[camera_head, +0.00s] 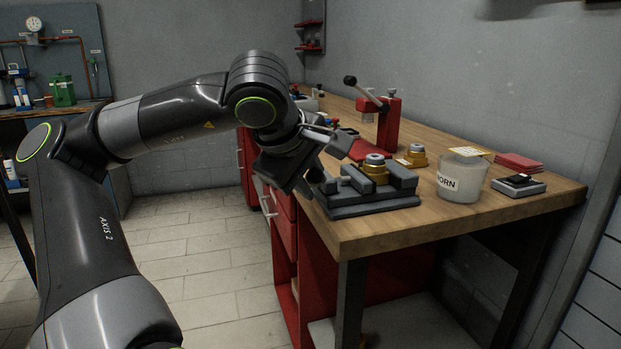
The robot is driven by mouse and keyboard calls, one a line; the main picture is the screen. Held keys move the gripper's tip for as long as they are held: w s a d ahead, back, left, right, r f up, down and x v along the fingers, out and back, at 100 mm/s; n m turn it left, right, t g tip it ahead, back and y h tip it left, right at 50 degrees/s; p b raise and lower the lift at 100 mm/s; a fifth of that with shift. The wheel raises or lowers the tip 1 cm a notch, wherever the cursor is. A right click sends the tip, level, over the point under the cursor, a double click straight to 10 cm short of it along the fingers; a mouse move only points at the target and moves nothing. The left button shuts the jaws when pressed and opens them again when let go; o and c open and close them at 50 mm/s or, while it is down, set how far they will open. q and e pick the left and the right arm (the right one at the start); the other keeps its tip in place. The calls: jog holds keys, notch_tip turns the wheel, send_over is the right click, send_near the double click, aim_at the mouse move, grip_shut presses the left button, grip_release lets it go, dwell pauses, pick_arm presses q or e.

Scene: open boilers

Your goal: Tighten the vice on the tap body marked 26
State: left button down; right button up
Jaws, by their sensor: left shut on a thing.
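The grey vice (376,206) stands on the near left corner of the wooden bench. A brass tap body (376,174) with a grey top sits upright between its jaws. No number is legible on it. My left gripper (313,187) is at the left, screw end of the vice. It is shut on what appears to be the vice handle, which its dark fingers mostly hide. A second brass tap body (413,157) stands on the bench behind the vice, apart from it. My right gripper is not in view.
A white tub (460,180) marked "ORN", with a yellow card on top, stands right of the vice. A small dark device (518,186) and red cloths (519,162) lie further right. A red lever press (388,125) stands behind. The bench's front edge (440,228) is clear.

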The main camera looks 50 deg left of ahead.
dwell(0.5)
pick_arm(q)
jog(key=c, duration=1.4)
grip_release()
jog(key=shift+c, duration=0.2)
jog(key=shift+s+r, duration=0.15)
jog(key=shift+r, duration=0.1)
jog(key=p+v, duration=0.6)
jog(key=v, duration=1)
jog(key=shift+s+d+r, duration=0.15)
jog(key=shift+s+d, duration=0.05)
jog(key=shift+s, duration=0.15)
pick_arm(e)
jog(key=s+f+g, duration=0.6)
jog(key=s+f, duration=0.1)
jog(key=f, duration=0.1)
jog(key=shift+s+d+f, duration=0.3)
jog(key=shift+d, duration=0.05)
